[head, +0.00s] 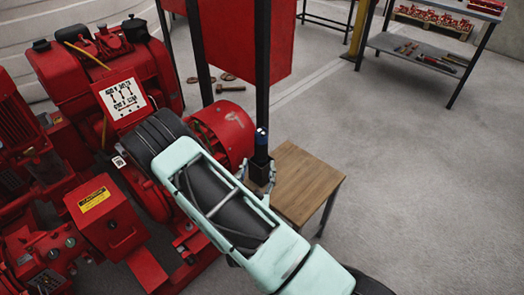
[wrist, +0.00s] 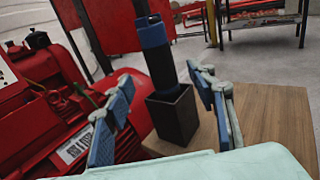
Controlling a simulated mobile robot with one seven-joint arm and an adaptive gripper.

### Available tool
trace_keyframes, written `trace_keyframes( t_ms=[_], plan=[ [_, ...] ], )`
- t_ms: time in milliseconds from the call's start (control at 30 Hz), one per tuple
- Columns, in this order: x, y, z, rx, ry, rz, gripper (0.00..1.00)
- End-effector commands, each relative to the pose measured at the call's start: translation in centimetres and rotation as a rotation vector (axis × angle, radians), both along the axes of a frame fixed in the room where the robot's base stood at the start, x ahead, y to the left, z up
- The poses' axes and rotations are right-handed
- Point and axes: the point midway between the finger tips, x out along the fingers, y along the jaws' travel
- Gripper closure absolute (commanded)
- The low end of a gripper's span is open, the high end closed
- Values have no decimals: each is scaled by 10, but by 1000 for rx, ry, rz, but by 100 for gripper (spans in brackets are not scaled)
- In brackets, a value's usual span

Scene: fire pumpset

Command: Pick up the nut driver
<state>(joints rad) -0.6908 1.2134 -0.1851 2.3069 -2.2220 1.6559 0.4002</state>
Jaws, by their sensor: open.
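The nut driver (wrist: 157,52) has a thick black and blue handle and stands upright in a dark square holder (wrist: 172,117) on a small wooden table (wrist: 262,112). Its lower end is hidden in the holder. In the head view the nut driver (head: 261,146) shows just beyond the end of my arm, above the wooden table (head: 306,178). My gripper (wrist: 160,78) is open and empty, its two blue-padded fingers to the left and right of the nut driver in the wrist view. The handle appears ahead of the fingertips; I see no contact.
A red pump set (head: 110,75) stands close on the left, and a red panel on dark posts (head: 262,75) rises behind the table. A workbench (head: 430,52) with tools is at the back right. The floor to the right is clear.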

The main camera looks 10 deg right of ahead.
Motion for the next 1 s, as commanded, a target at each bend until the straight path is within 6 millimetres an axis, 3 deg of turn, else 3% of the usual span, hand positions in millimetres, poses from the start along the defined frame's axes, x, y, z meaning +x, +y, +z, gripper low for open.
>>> trace_keyframes(
  t_ms=[200,467,733,1000],
  plan=[
    [34,-12,0,1,-3,-3,49],
    [50,-17,1,1,-3,-5,49],
    [87,-27,1,2,-5,-6,49],
    [93,-29,2,-1,-2,-4,49]
  ],
)
